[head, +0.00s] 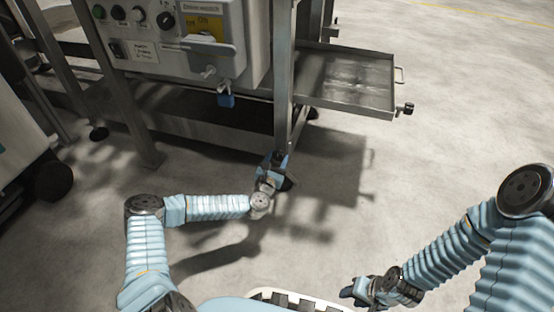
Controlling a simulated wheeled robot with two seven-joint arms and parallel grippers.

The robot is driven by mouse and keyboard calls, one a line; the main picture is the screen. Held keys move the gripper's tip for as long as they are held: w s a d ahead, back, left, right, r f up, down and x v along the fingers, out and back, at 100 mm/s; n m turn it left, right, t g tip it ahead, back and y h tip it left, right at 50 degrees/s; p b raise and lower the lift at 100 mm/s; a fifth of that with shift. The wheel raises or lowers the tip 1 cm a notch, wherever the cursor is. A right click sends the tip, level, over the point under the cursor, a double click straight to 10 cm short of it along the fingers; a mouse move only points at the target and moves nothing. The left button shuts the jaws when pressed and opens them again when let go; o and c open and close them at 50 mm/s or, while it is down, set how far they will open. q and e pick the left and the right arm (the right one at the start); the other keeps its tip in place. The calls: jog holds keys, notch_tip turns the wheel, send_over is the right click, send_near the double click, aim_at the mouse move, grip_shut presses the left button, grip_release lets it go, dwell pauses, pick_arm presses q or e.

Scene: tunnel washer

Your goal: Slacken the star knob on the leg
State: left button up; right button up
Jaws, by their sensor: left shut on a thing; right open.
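The metal leg (284,105) of the washer stands upright in the middle of the head view. My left gripper (277,164) is at the lower end of this leg, shut on the star knob there. The knob itself is mostly hidden behind the fingers and wrist, so its turn and how tight it sits cannot be seen. My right gripper (358,293) is low at the bottom of the view, well away from the leg. It is open and empty.
A control box (180,40) with buttons and a rotary switch is left of the leg. A shallow metal tray (345,104) sticks out right of it, with a black knob (405,108) at its corner. A caster (98,133) is at left. The floor at right is clear.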

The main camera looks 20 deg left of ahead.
pick_arm(q)
jog(key=shift+f, duration=0.1)
jog(key=o, duration=1)
jog(key=shift+o, duration=0.2)
jog(key=shift+s, duration=0.15)
jog(key=s+p, duration=0.2)
jog(key=s, duration=1.1)
jog(key=shift+s+a, duration=0.25)
jog(key=shift+s, duration=0.05)
